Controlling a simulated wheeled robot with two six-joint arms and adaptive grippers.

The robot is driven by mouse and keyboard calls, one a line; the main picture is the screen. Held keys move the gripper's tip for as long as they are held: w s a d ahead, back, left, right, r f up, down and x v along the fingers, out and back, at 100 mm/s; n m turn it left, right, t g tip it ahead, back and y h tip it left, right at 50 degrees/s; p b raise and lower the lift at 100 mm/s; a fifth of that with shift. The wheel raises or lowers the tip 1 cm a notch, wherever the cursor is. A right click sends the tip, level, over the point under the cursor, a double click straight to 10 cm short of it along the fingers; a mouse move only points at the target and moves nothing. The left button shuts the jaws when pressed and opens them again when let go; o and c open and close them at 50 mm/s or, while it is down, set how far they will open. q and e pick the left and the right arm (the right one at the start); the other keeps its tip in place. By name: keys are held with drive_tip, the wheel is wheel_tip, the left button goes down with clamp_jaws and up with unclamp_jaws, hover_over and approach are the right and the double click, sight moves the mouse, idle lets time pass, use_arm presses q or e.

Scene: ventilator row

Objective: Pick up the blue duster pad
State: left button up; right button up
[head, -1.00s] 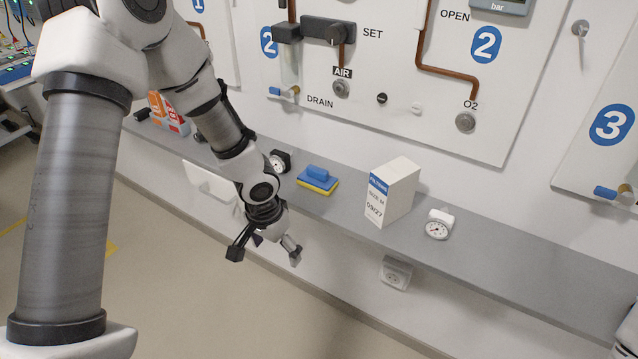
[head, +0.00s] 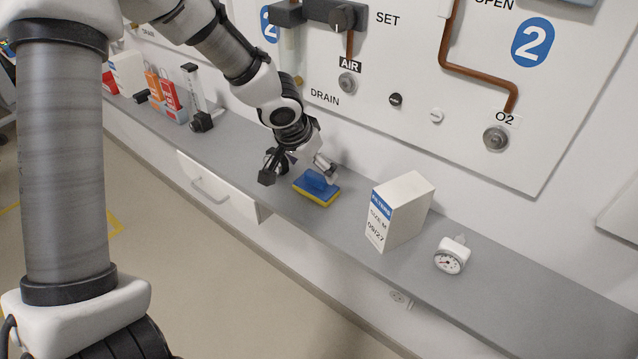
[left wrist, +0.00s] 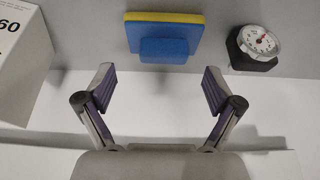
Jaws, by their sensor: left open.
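The blue duster pad (head: 317,187) lies on the grey shelf, with a yellow layer underneath and a raised blue grip on top. In the left wrist view the pad (left wrist: 164,36) is at the top middle, ahead of the fingertips. My left gripper (head: 298,172) is just above and beside the pad, partly covering its far side in the head view. In the left wrist view the left gripper's (left wrist: 159,88) fingers are spread wide with nothing between them. The pad's grip is centred between the fingers but beyond their tips. My right gripper is not in view.
A white filter box (head: 402,210) stands on the shelf (head: 510,278) right of the pad, with a white gauge (head: 451,256) further right. A black-based gauge (left wrist: 256,45) sits close beside the pad in the left wrist view. The wall panel rises behind.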

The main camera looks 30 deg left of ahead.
sight(316, 175)
use_arm(q)
drive_tip(key=x, duration=0.5)
drive_tip(key=shift+w+a+b, duration=0.2)
drive_tip(key=shift+a+b, duration=0.1)
drive_tip(key=shift+r, duration=0.15)
drive_tip(key=shift+s, duration=0.15)
drive_tip(key=shift+c, duration=1)
drive_tip(key=c, duration=1.1)
drive_tip(key=shift+o, duration=0.2)
